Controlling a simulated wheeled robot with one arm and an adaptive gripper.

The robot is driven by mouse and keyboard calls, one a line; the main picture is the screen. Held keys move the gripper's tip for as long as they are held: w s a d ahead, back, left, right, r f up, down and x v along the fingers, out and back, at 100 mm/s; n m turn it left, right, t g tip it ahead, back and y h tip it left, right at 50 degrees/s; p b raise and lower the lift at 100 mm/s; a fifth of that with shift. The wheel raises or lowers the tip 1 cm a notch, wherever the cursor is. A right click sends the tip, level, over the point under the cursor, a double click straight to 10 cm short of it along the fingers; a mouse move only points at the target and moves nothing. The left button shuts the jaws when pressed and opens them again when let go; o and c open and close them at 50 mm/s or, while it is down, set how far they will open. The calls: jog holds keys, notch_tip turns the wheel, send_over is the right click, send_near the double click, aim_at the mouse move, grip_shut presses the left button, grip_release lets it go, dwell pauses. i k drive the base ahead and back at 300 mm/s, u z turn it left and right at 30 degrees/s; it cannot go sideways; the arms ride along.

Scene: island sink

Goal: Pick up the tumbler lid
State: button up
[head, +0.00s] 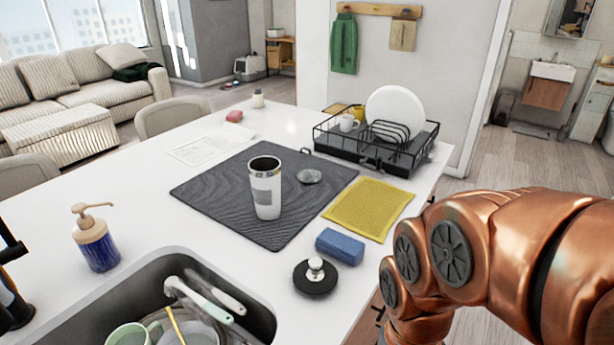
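A white tumbler (266,190) with a steel rim and a grey label stands upright and open-topped on a dark grey mat (215,193). A small, round, greyish disc (309,176), which looks like the tumbler lid, lies flat on the mat to the right of the tumbler and apart from it. Its fine detail is too small to tell. My copper arm is at the right, beside the counter edge. My gripper is not in view.
Near the lid are a black dish rack (410,160) with a white plate, a yellow cloth (368,209), a blue sponge (340,246) and a black disc with a metal knob (316,285). A sink (257,318) with dishes and a soap bottle (95,243) are at the front left.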

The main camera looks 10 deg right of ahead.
aim_at(307, 177)
jog(key=u, duration=2.5)
jog(key=k, duration=1.15)
jog(key=z, duration=1.25)
jog(key=i, duration=1)
